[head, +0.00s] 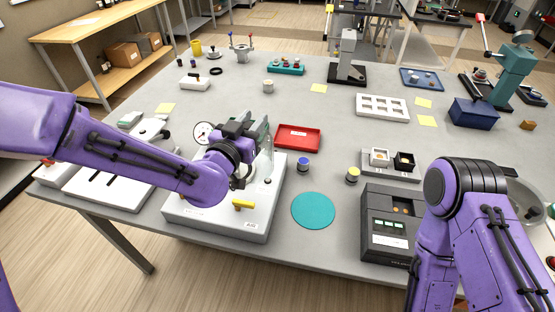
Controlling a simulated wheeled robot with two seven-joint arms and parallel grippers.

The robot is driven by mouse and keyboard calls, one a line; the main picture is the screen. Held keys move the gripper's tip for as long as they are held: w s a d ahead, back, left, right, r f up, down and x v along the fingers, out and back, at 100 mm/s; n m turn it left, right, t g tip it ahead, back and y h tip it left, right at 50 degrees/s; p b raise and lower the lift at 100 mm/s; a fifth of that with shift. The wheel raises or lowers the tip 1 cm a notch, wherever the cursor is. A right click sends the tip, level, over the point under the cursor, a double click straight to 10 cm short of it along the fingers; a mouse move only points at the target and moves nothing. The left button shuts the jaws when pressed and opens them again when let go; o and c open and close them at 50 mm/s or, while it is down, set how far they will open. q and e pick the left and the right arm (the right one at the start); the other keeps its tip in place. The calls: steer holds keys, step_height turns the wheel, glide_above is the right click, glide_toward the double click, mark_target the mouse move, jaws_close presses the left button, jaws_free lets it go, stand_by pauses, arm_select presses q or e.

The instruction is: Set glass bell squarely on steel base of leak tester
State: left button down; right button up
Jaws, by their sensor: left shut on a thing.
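The leak tester is a white box (220,220) at the left front of the table, with a round gauge (203,132) at its back left and a yellow valve handle (243,204) on its front. My left gripper (258,138) is over the back right part of the tester, shut on the clear glass bell (266,164). The bell is hard to make out; whether it touches the tester or hangs above it I cannot tell. The steel base is hidden behind my left gripper and forearm. My right arm is at the right front; its gripper is out of view.
A red tray (298,137), a blue-topped jar (303,164) and a teal round mat (313,210) lie right of the tester. A yellow-topped jar (352,175) and a dark instrument (388,228) stand farther right. The table centre behind the red tray is mostly clear.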

arm_select(q)
steer(key=w+a+r+n+t+y, duration=0.1)
steer(key=w+a+r+n+y, duration=0.2)
steer(key=w+a, duration=0.4)
steer(key=shift+a+r+y, duration=0.35)
steer(key=shift+a+y, duration=0.25)
steer(key=shift+y, duration=0.3)
steer(key=shift+f+b, duration=2.55)
steer(key=shift+f, duration=0.4)
steer(key=shift+f+b, duration=2.85)
steer(key=shift+f, duration=0.7)
steer(key=c, duration=0.7)
jaws_free()
steer(key=shift+s, duration=0.1)
